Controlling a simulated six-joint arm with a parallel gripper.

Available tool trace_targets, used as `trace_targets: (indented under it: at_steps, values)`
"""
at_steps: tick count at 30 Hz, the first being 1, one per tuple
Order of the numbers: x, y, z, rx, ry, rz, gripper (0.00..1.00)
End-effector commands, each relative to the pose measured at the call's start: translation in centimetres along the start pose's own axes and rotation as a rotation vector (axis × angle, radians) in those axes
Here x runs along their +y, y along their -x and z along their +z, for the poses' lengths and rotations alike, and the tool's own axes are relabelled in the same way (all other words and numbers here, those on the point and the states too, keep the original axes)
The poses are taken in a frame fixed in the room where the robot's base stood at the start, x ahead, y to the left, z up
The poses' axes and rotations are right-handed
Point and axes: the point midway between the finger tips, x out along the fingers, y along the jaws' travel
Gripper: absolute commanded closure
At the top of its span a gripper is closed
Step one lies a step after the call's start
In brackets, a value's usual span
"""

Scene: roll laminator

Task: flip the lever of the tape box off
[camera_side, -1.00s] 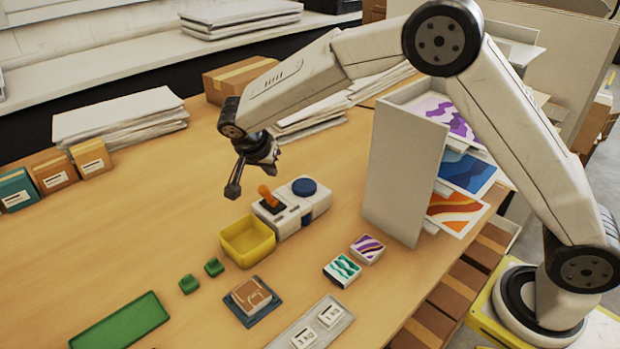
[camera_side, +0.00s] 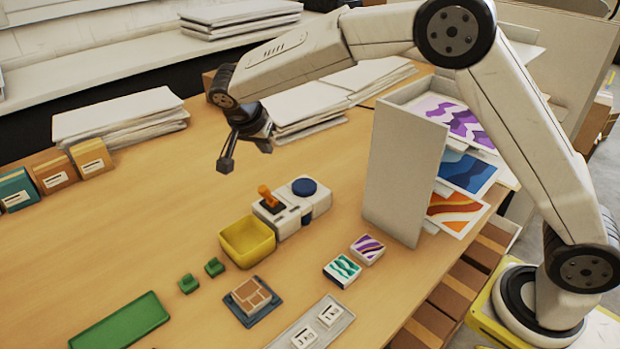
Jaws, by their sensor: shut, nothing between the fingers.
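The tape box, a white and grey unit (camera_side: 290,222), stands near the middle of the table. An orange lever (camera_side: 267,196) rises from a dark slot on its left part, leaning toward the upper left. A round blue knob (camera_side: 304,186) sits on its right part. My gripper (camera_side: 227,162) is shut and empty. It hangs in the air above and to the left of the lever in the picture, clear of it. Nothing hides the lever.
A yellow open bin (camera_side: 246,256) stands against the tape box's front left. A tall grey rack (camera_side: 392,185) with printed sheets stands to the right. Green blocks (camera_side: 189,284), patterned tiles (camera_side: 342,269) and a green tray (camera_side: 120,322) lie in front. The table's left middle is clear.

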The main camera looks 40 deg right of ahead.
Motion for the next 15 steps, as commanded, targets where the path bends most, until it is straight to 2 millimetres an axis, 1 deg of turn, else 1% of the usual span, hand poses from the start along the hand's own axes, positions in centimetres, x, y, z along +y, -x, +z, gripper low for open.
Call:
trace_targets:
  at_steps: [1,6,10,15]
  values:
    - [-0.2,1.0,0.3,0.0,0.001,-0.004,1.0]
    - [-0.4,3.2,0.8,-0.001,0.0,-0.003,1.0]
    - [-0.5,4.3,1.1,0.0,0.0,-0.002,1.0]
    - [-0.5,4.9,1.2,0.0,0.0,0.0,1.0]
